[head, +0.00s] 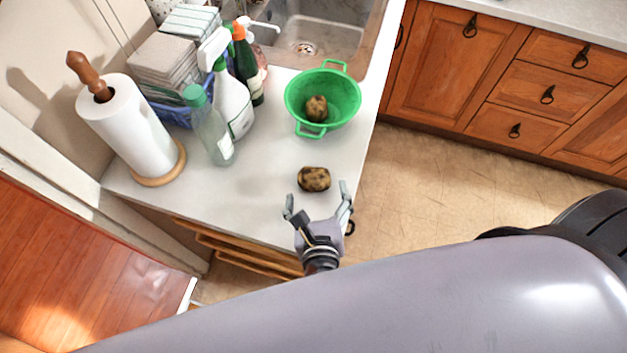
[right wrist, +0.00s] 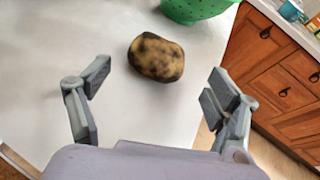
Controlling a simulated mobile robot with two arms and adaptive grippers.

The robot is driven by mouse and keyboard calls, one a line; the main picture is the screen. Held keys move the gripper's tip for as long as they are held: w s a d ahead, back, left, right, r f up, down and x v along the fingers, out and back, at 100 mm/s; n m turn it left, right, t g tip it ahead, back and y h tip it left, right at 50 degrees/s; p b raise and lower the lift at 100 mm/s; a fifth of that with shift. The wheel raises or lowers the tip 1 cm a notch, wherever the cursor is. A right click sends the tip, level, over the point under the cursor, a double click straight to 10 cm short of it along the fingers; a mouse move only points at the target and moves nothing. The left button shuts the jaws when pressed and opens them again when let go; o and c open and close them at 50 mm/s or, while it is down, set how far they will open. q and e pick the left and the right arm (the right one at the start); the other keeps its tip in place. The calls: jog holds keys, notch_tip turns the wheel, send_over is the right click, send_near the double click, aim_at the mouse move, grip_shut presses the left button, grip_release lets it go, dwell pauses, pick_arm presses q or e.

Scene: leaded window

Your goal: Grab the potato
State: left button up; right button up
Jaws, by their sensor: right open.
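A brown, dark-spotted potato (head: 313,179) lies on the white countertop near its front edge. It also shows in the right wrist view (right wrist: 156,58), ahead of the gripper and between the lines of its fingers. My right gripper (head: 318,203) is open and empty, its fingertips just short of the potato and not touching it. The right wrist view shows its two fingers spread wide (right wrist: 158,85). A second potato (head: 317,108) sits inside a green colander (head: 345,92) farther back on the counter. My left gripper is not in view.
A paper towel roll (head: 130,128), a clear bottle (head: 211,130) and a white spray bottle (head: 232,102) stand to the left. The sink (head: 305,35) lies behind the colander. The countertop (head: 260,190) around the near potato is clear. Wooden cabinets (head: 455,60) stand across the floor at right.

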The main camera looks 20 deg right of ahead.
aim_at(314, 185)
jog(key=shift+w+d+f+b, duration=0.1)
jog(key=shift+w+f+b, duration=0.2)
jog(key=shift+w+b, duration=0.15)
jog(key=b+x, duration=0.1)
jog(key=x, duration=0.1)
jog(key=b+x, duration=0.2)
jog(key=shift+a, duration=0.25)
jog(key=shift+w, duration=0.25)
jog(key=shift+c, duration=0.2)
jog(key=c, duration=1.2)
jog(key=shift+r, duration=0.1)
jog(key=shift+c, duration=0.2)
